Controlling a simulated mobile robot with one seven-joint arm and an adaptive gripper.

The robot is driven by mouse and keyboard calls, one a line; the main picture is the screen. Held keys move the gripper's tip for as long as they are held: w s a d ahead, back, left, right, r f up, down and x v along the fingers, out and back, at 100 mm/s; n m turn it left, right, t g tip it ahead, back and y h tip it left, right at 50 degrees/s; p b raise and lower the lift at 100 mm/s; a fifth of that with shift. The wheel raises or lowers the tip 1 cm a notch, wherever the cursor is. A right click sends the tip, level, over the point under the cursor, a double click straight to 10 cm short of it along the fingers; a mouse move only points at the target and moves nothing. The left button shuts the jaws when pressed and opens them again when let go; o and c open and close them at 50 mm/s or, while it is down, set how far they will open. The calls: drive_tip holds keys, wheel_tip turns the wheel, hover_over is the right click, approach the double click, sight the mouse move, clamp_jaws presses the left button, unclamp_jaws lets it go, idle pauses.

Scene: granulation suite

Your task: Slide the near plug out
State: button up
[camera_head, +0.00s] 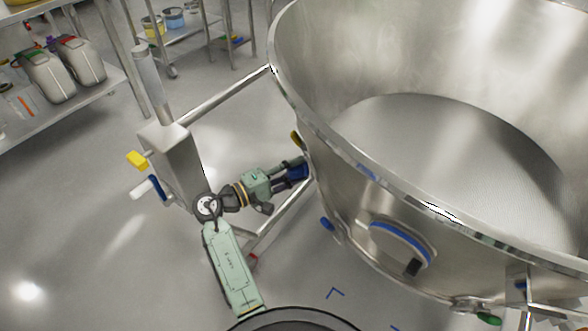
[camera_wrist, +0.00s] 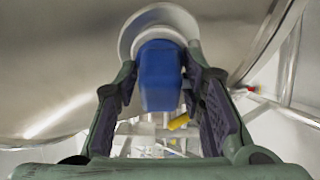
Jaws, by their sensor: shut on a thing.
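A blue block-shaped plug (camera_wrist: 160,75) sits in a pale round collar (camera_wrist: 158,22) on the steel bowl's outer wall in the wrist view. My gripper (camera_wrist: 160,84) has one finger on each side of the plug and is shut on it. In the head view my gripper (camera_head: 295,168) reaches to the left side of the bowl, and a blue part shows at its tip. The plug is against the wall; how deep it sits in the collar is hidden.
The large steel bowl (camera_head: 350,165) fills the right. Its frame has a post (camera_head: 175,160) with yellow and blue handles, left of my arm. A blue knob (camera_head: 327,224) and a blue-rimmed port (camera_head: 400,240) lie nearer. Open floor lies left.

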clamp_jaws()
drive_tip(key=a, duration=0.3)
drive_tip(key=shift+s+a, duration=0.2)
drive_tip(key=shift+s, duration=0.2)
drive_tip(key=o, duration=0.6)
unclamp_jaws()
approach(287, 169)
drive_tip(key=v, duration=0.3)
drive_tip(key=shift+a+f, duration=0.3)
drive_tip(key=shift+a, duration=0.15)
